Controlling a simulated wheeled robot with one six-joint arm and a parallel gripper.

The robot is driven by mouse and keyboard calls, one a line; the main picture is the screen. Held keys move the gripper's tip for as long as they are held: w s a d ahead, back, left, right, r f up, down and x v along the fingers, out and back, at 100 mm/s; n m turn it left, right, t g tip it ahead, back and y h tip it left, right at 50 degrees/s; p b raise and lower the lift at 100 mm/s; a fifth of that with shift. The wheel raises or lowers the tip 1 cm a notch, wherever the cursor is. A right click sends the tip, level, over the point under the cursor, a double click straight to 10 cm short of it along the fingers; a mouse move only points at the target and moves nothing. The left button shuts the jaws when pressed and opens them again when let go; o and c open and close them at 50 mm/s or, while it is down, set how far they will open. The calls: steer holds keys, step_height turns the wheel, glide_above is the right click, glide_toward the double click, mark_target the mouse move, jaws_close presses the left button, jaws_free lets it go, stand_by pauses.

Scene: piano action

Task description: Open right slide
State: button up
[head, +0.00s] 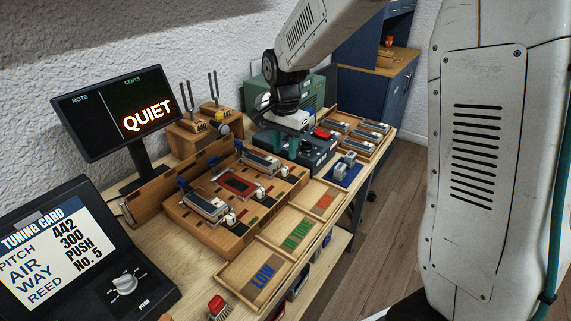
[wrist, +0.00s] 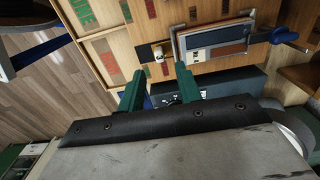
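The right slide (head: 262,161) is a grey, metal-looking unit at the back right of the wooden tuning board (head: 205,241), with a blue handle (head: 238,145) at its left end. In the wrist view the slide (wrist: 215,40) lies beyond my fingertips, and its blue handle (wrist: 285,35) sticks out to the right.
Two more units, red (head: 236,184) and grey (head: 205,204), sit on the board. The teal box (head: 317,158) with a red part stands beside it. Labelled trays (head: 297,232) line the front edge. Tuning forks (head: 213,88) and a QUIET screen (head: 118,112) stand behind and left.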

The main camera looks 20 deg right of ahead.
mark_target(285, 168)
step_height(285, 168, down, 6)
steer(key=shift+r, duration=0.1)
jaws_close()
